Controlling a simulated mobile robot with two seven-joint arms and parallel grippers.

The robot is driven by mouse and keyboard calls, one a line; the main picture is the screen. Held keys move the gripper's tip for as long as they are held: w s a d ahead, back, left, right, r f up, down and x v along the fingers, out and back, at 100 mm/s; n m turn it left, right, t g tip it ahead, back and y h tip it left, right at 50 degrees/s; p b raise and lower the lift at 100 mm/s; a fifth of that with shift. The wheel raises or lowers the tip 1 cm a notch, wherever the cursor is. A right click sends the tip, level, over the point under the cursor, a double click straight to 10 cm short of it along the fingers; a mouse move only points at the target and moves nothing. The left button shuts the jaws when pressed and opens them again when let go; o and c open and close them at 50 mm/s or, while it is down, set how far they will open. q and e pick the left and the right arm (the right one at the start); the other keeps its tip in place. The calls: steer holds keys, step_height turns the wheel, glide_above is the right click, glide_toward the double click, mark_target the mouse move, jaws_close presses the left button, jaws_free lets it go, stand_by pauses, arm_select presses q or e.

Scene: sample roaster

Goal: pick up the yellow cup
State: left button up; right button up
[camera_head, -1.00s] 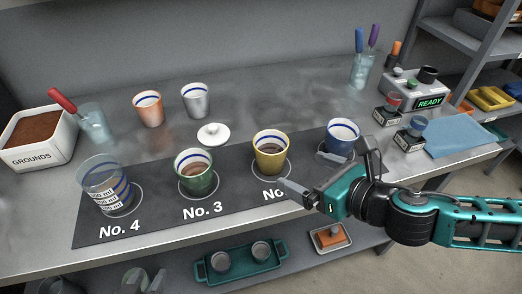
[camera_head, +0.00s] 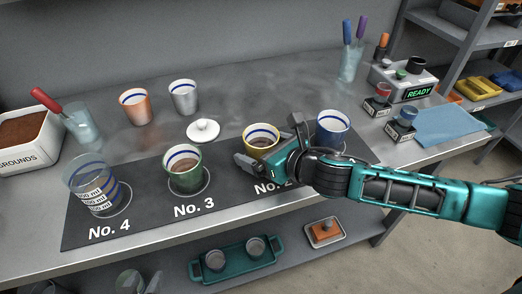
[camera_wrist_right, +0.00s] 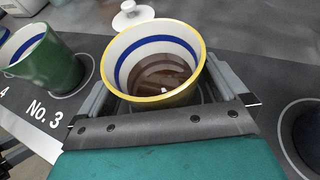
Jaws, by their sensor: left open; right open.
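The yellow cup (camera_head: 260,141) stands upright on the dark mat at the No. 2 spot, with brown liquid inside. In the right wrist view, the yellow cup (camera_wrist_right: 132,50) has a white inside with a blue band. My right gripper (camera_head: 271,146) is open around it, one finger on each side. In the wrist view the fingers of my right gripper (camera_wrist_right: 160,92) flank the cup; whether they touch it I cannot tell. The gripper hides the cup's lower part in the head view. My left gripper is not in view.
A green cup (camera_head: 184,176) stands left and a blue cup (camera_head: 333,135) close on the right, partly behind my gripper. A white lid (camera_head: 203,131) lies behind. A clear cup (camera_head: 92,188) stands at No. 4. The dark mat (camera_head: 225,205) is bare between No. 3 and No. 2.

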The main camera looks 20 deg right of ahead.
arm_select(q)
steer(key=shift+w+r, duration=0.1)
steer(key=shift+r, duration=0.05)
arm_select(e)
steer(key=shift+w+a, duration=0.1)
steer(key=c, duration=1.3)
arm_select(q)
steer(key=shift+r, duration=0.15)
arm_select(e)
steer(key=shift+o, duration=0.2)
steer(key=shift+r, duration=0.1)
